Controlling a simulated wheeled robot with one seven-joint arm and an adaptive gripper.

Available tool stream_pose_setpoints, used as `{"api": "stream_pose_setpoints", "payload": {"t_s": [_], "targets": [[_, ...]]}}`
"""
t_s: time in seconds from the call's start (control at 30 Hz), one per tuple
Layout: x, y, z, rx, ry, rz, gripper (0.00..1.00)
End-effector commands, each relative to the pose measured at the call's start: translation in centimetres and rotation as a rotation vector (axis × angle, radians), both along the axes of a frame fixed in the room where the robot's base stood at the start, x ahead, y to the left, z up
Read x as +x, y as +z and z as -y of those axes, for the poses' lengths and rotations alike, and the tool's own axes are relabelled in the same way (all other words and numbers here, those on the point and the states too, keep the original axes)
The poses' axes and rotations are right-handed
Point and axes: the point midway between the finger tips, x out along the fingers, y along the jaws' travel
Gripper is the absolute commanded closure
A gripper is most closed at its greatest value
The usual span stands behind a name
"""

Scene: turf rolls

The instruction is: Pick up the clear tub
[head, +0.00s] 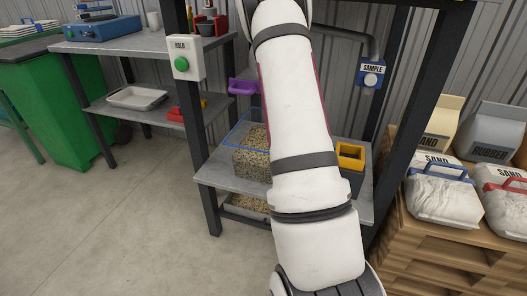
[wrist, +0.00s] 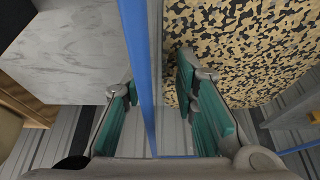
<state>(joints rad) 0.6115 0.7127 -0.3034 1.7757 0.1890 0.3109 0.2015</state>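The clear tub (head: 250,165) has a blue rim and holds tan-and-black speckled granules. It stands on the grey middle shelf of the rack in the head view, its right part hidden behind my arm. In the wrist view its blue rim (wrist: 138,60) runs up the picture between my fingers. My gripper (wrist: 156,80) is open, with one teal-padded finger on the outer side of the rim and the other on the granule side. No hold on the wall shows. In the head view my gripper is hidden behind my arm.
A yellow-rimmed bin (head: 351,156) stands right of my arm on the same shelf. A tray of granules (head: 248,204) sits below. Dark rack posts (head: 200,130) flank the shelf. Sand bags (head: 440,192) lie on a pallet at right. The floor at left is clear.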

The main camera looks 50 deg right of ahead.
Motion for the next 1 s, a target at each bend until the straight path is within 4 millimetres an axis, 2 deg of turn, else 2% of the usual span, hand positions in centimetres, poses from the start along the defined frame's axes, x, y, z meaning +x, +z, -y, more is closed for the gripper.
{"api": "stream_pose_setpoints", "payload": {"t_s": [0.07, 0.1, 0.2, 0.77, 1.0], "targets": [[0.0, 0.1, 0.0, -0.001, 0.000, 0.000, 0.73], [0.0, 0.1, 0.0, -0.001, 0.000, 0.000, 0.78], [0.0, 0.1, 0.0, 0.000, 0.000, 0.000, 1.00], [0.0, 0.4, 0.0, -0.002, -0.001, 0.002, 1.00], [0.1, 2.4, 0.1, -0.003, 0.000, 0.004, 1.00]]}}
